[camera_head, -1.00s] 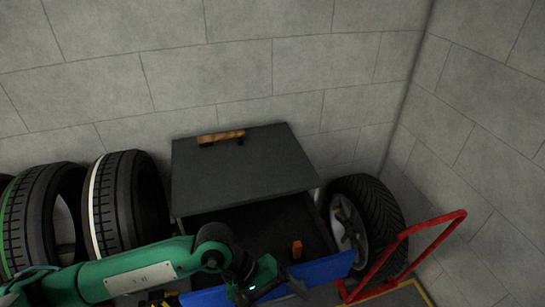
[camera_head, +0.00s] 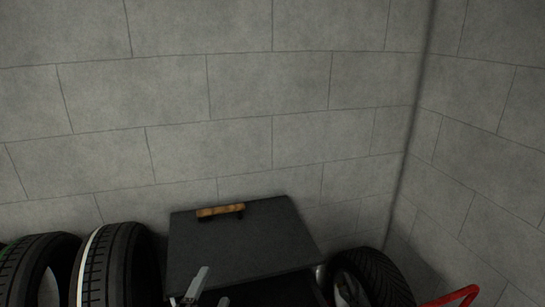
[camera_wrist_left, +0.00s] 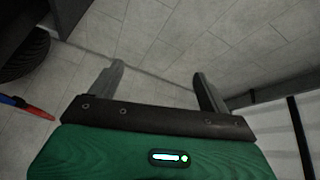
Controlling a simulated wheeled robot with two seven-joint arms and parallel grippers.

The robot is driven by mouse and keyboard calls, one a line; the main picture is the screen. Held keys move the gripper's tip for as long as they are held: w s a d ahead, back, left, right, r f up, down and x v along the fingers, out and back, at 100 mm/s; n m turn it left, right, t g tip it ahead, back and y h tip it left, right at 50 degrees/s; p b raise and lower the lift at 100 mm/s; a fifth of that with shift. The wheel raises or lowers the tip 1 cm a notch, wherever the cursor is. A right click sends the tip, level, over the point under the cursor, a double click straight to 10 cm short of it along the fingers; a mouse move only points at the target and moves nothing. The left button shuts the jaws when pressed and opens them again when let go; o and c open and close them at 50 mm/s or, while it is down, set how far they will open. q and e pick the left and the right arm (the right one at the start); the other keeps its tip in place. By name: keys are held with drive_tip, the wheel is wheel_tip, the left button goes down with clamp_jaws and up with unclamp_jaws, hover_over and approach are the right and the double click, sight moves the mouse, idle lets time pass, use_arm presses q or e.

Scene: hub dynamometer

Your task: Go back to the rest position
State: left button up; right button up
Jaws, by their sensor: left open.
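My left gripper (camera_head: 207,290) shows at the bottom edge of the head view, in front of the dark cabinet (camera_head: 235,245). Only its grey fingers show there; the arm is below the frame. In the left wrist view the left gripper (camera_wrist_left: 160,85) has its two grey fingers spread apart with nothing between them. Beyond them is a grey tiled surface. My right gripper is not in view.
A wooden-handled tool (camera_head: 220,210) lies on the cabinet top. Tyres (camera_head: 112,268) stand at left and another tyre (camera_head: 370,278) at right. A red rail (camera_head: 462,294) is at bottom right. A red and blue object (camera_wrist_left: 25,107) shows in the wrist view. Grey block walls close the back and right.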

use_arm(q)
drive_tip(key=s+a+f+n+g+y, duration=0.2)
drive_tip(key=s+a+f+n+g, duration=0.15)
drive_tip(key=f, duration=0.35)
drive_tip(key=s+a+f+n+g+y, duration=0.2)
drive_tip(key=s+a+f+n+g, duration=0.15)
drive_tip(key=f+n, duration=0.2)
drive_tip(key=s+a+f+n+g, duration=0.4)
drive_tip(key=s+f+n+g, duration=0.3)
drive_tip(key=s+f, duration=0.55)
drive_tip(key=s+f+m+g+b, duration=0.1)
drive_tip(key=s+f+b, duration=0.15)
drive_tip(key=f, duration=1.55)
drive_tip(key=s+f+g+b, duration=0.1)
drive_tip(key=f+b, duration=0.2)
drive_tip(key=f, duration=1.5)
drive_tip(key=s+a+f+b, duration=0.1)
drive_tip(key=s+f+b, duration=0.1)
drive_tip(key=s+f, duration=0.7)
drive_tip(key=s+a+f+g+b, duration=0.1)
drive_tip(key=s+a+f+b, duration=0.1)
drive_tip(key=s+f, duration=0.7)
wheel_tip(320, 180, down, 4)
drive_tip(key=shift+f+m, duration=0.1)
drive_tip(key=shift+m, duration=0.2)
drive_tip(key=shift+a, duration=0.1)
